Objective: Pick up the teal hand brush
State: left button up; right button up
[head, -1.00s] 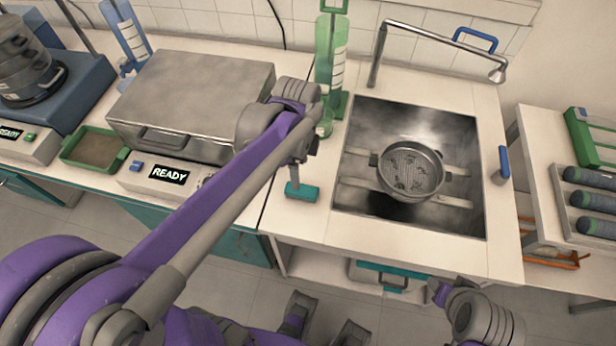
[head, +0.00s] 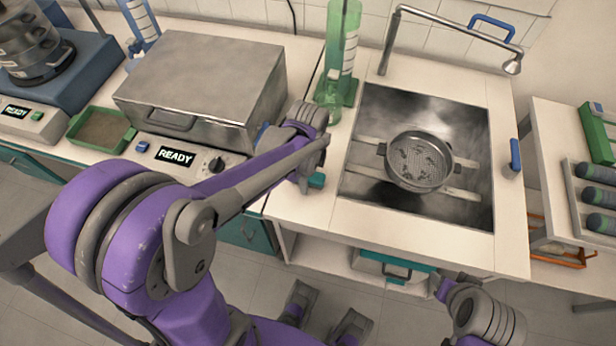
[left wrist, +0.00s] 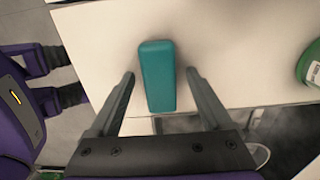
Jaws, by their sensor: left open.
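The teal hand brush (left wrist: 158,75) lies on the pale counter, upright in the left wrist view. My left gripper (head: 306,181) is open over the counter, left of the sink. In the left wrist view its two fingers (left wrist: 160,76) are on either side of the brush, with a gap on each side. Whether they reach its height is unclear. My right arm shows at the lower right of the head view, its jaws not clear.
The sink (head: 468,215) holds a round sieve (head: 420,162) on rails. A green-tinted cylinder (head: 341,45) stands behind my left gripper. The counter front is clear.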

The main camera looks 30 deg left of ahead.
pick_arm(q)
jog(key=shift+c, duration=0.3)
grip_shut()
jog(key=shift+r, duration=0.15)
notch_tip(320, 180, up, 10)
jog(key=shift+f+p, duration=0.1)
jog(key=shift+p, duration=0.6)
